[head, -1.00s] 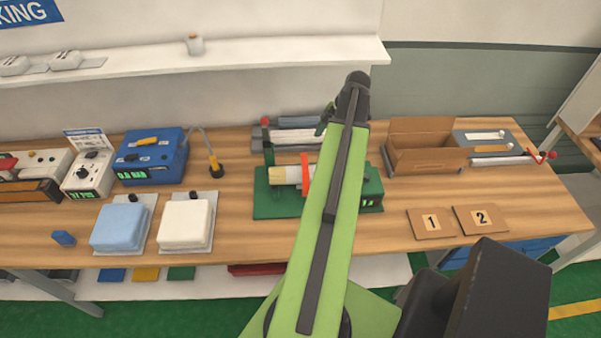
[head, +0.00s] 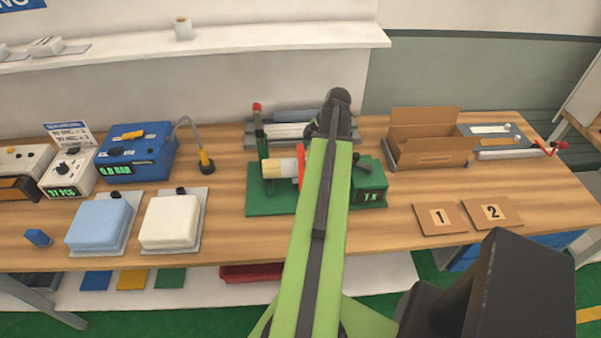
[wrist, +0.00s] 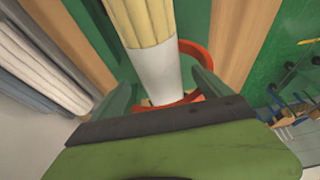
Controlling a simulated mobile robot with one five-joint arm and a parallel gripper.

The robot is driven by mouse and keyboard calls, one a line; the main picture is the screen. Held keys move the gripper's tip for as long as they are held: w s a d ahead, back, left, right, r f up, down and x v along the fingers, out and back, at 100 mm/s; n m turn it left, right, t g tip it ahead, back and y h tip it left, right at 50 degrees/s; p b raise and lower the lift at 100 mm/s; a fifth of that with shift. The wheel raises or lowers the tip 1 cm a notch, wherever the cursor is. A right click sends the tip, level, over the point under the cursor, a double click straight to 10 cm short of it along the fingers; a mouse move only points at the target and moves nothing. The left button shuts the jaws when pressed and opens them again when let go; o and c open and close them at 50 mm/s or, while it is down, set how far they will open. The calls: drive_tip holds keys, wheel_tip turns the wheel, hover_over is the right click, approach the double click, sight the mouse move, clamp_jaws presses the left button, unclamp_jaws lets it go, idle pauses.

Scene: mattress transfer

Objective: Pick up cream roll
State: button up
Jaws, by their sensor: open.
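The cream roll (head: 280,168) lies on its side on the green machine (head: 270,201), which stands on the wooden bench. It has a pale yellow body and a white band, with a red ring at its right end. In the wrist view the cream roll (wrist: 150,22) runs from the top edge toward the middle, white band nearest me. My gripper (wrist: 163,82) is open, with one green finger on each side of the white band's end and the red ring. I cannot tell whether the fingers touch it. In the head view my arm hides the gripper and part of the machine.
Grey trays with white rolls (head: 290,130) lie behind the machine.

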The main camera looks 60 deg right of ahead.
sight(304, 160)
drive_tip(key=b+x, duration=0.3)
drive_tip(key=x, duration=0.1)
drive_tip(key=shift+f, duration=0.4)
drive_tip(key=shift+r, duration=0.2)
drive_tip(key=shift+c, duration=0.5)
drive_tip(key=c, duration=1.7)
wheel_tip(304, 160, up, 12)
drive_tip(key=p, duration=1.2)
drive_tip(key=s+d, duration=0.3)
drive_tip(key=s, duration=0.2)
drive_tip(key=s+d, duration=0.7)
drive_tip(key=s, duration=0.2)
drive_tip(key=shift+s+d, duration=0.25)
drive_tip(key=shift+s, duration=0.05)
